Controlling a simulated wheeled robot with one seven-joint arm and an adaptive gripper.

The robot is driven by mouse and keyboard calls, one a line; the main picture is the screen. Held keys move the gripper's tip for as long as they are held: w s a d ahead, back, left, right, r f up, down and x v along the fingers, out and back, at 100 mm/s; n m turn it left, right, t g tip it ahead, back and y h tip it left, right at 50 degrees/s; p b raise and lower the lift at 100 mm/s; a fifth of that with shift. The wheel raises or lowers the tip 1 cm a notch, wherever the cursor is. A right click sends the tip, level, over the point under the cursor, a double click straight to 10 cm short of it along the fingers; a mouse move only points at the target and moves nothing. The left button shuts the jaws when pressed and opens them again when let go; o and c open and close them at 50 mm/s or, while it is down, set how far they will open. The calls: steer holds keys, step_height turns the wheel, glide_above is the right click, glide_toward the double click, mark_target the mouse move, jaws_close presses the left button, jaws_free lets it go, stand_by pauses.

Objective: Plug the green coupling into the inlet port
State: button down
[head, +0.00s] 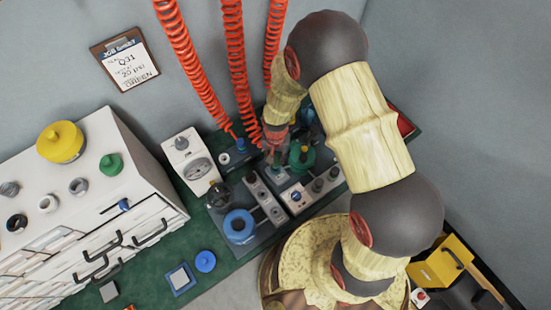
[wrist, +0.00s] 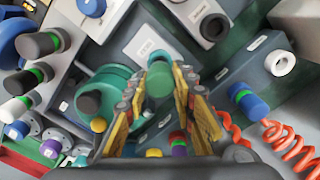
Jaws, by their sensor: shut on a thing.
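My gripper (wrist: 166,88) is shut on the green coupling (wrist: 158,78), whose rounded green end shows between the two fingers in the wrist view. In the head view my gripper (head: 275,148) is over the test bench and largely hides the coupling. A white ring-shaped port (wrist: 280,63) on a dark block is at the right of the wrist view, apart from the coupling. It also shows in the head view (head: 225,158). I cannot read its label, so I cannot tell whether it is the inlet port.
A blue coupling (wrist: 248,100) on an orange hose (wrist: 285,138) stands beside the white port. A round teal-green part (wrist: 103,92) is close left of my fingers. A white gauge box (head: 190,160) and several knobbed valves crowd the bench. A white cabinet (head: 130,150) stands left.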

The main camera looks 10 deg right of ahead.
steer(key=shift+f+b, duration=0.95)
steer(key=shift+f, duration=0.55)
stand_by(0.3)
steer(key=c, duration=1.5)
jaws_free()
steer(key=shift+o, duration=0.5)
steer(key=shift+r, duration=0.1)
step_height(320, 180, up, 12)
steer(key=shift+f, duration=0.1)
